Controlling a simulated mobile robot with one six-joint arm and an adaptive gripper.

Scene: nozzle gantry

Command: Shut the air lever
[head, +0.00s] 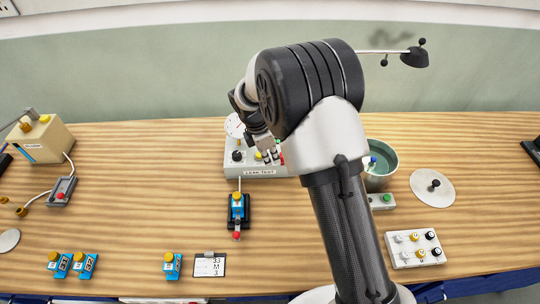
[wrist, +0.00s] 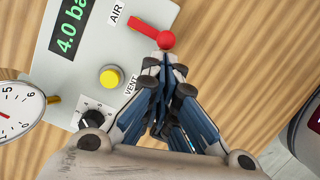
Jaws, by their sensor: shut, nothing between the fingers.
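The air lever (wrist: 146,30) is a red bar with a round red ball at its end, next to the AIR label on a grey test box (wrist: 60,85). In the wrist view it slants from the label toward the lower right, with its ball at the box's edge. My gripper (wrist: 165,62) is shut and empty, its fingertips right beside the ball; I cannot tell if they touch. In the head view my gripper (head: 268,154) is over the LEAK TEST box (head: 245,172), and the red lever is mostly hidden by my arm.
The box carries a display reading 4.0, a yellow button (wrist: 110,77) by the VENT label, a black knob (wrist: 92,119) and a round gauge (wrist: 18,112). A blue part with a yellow cap (head: 238,205) stands in front. A green-grey bowl (head: 383,165) is at right.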

